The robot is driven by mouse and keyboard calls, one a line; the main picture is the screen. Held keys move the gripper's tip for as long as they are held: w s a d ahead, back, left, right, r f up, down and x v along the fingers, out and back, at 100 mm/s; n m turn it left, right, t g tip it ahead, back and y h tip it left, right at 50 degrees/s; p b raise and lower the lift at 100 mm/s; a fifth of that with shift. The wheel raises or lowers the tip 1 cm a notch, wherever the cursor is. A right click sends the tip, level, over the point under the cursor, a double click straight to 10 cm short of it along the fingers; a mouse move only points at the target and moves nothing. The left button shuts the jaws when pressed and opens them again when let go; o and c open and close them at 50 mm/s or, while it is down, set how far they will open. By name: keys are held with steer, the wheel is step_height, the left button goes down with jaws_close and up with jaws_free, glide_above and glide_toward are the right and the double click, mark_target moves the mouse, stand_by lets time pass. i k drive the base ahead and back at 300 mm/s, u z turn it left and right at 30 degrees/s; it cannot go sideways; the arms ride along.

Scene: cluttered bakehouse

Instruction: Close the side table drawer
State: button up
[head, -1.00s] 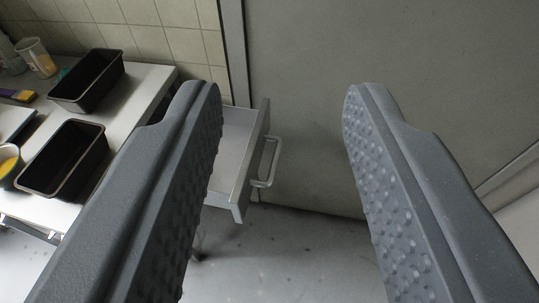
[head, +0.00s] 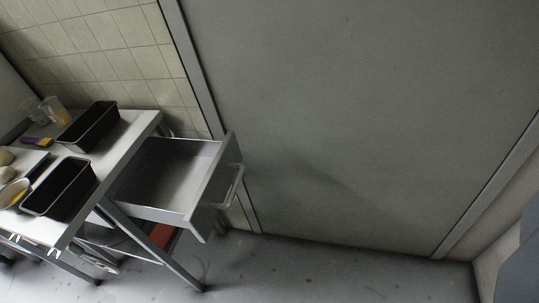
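The side table (head: 135,125) stands at the left, against the tiled wall. Its drawer (head: 160,170) is pulled well out of the table's right end, and its empty inside shows. The drawer front (head: 212,188) faces right and carries a pale bar handle (head: 234,186). Neither fingertip of my gripper shows now. Only a blue-grey piece cuts into the lower right edge, and I cannot tell which part of me it is. Nothing touches the drawer in this view.
Two black loaf tins (head: 88,127) (head: 60,190), a cup (head: 54,110) and a bowl (head: 13,193) are on the table. A large grey panel (head: 350,120) stands behind and right of the drawer. The floor (head: 330,275) in front of the panel is clear.

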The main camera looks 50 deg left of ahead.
mark_target(184, 183)
steer(key=z, duration=1.3)
steer(key=i, duration=0.8)
steer(key=u, duration=2.35)
steer(key=k, duration=0.1)
steer(key=u, duration=0.85)
